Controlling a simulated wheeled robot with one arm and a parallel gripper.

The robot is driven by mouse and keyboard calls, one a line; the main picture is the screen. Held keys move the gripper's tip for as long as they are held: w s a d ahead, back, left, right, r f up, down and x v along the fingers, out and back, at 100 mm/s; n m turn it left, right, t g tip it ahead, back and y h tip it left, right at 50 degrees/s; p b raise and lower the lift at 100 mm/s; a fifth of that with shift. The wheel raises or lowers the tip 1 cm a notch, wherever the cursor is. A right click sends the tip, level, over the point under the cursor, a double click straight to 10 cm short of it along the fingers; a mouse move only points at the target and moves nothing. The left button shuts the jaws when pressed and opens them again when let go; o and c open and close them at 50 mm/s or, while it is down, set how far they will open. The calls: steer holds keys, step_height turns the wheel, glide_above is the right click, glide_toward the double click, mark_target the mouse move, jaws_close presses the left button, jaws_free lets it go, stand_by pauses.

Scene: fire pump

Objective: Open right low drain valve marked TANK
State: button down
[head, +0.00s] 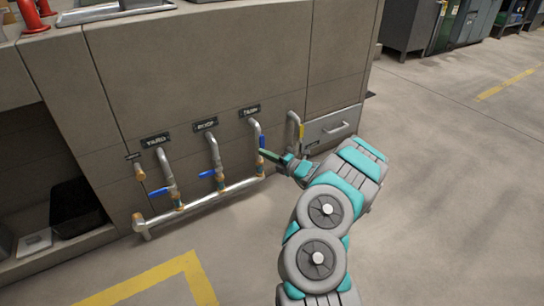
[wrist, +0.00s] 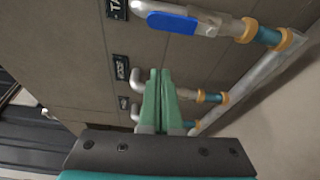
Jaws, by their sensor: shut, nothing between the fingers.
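The rightmost label plate (head: 250,111) is on the cabinet front; in the wrist view the nearest plate (wrist: 118,8) shows the letters "TA". The silver pipe below it carries a valve with a blue lever (head: 262,142). This lever stands upright, roughly in line with its pipe. It also shows near the top of the wrist view (wrist: 172,22). My gripper (head: 263,153) is shut and empty, its green fingertips (wrist: 159,73) close by the lower end of the lever in the head view. In the wrist view the fingers are apart from the lever.
Two more blue levers, the middle one (head: 207,174) and the left one (head: 160,192), point sideways across their pipes. A horizontal manifold pipe (head: 200,201) runs low along the cabinet. A pipe with a yellow part (head: 301,130) and a drawer (head: 332,128) are at the right. The floor is clear.

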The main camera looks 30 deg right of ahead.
steer(key=shift+v, duration=1.9)
